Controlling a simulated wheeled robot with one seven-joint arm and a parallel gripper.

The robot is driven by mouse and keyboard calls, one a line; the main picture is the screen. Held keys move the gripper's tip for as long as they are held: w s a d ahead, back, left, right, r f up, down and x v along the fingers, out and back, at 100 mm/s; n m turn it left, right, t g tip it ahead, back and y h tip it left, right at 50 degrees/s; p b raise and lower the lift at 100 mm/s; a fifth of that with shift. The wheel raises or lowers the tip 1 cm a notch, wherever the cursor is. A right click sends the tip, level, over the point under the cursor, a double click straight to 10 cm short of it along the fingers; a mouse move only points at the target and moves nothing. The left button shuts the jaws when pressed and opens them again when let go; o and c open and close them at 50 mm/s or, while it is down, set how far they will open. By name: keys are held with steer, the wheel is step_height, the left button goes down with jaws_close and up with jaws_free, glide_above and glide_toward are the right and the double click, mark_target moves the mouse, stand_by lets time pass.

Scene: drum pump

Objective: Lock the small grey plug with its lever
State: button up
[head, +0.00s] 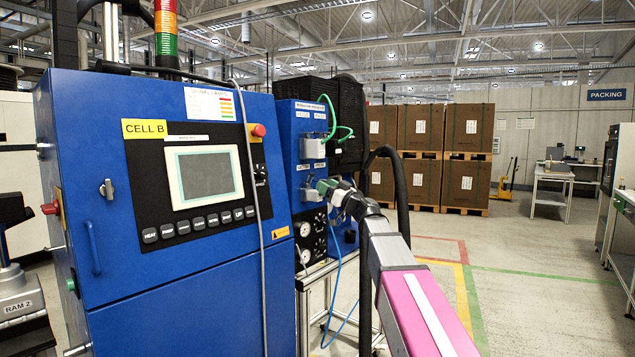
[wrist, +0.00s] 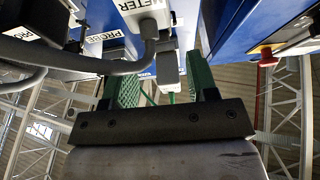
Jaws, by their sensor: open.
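My gripper (wrist: 165,76) is open, with its two green fingers apart, in the wrist view. A grey plug body (wrist: 167,50) shows beyond and between the fingers, close to the METER label (wrist: 135,5). A thick grey cable (wrist: 85,62) bends up beside it and partly covers the left finger. I cannot tell whether the fingers touch the plug, nor make out its lever clearly. In the head view my gripper (head: 333,187) is at the connector panel (head: 305,150) on the blue cabinet's side, below the METER label (head: 313,165); it hides what is behind it there.
A PROBE label (wrist: 103,36) marks the neighbouring port. Round gauges (head: 305,230) sit below, and a thick black hose (head: 400,190) arches close on the right. A red knob (wrist: 268,57) projects at right in the wrist view.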

steer(key=shift+v, duration=1.5)
steer(key=shift+o, duration=0.2)
steer(key=g+h, duration=0.3)
glide_toward(313, 175)
steer(key=shift+a, duration=0.7)
steer(key=x, duration=1.1)
steer(key=shift+w+d, duration=0.2)
steer(key=shift+w, duration=0.1)
steer(key=c, duration=0.9)
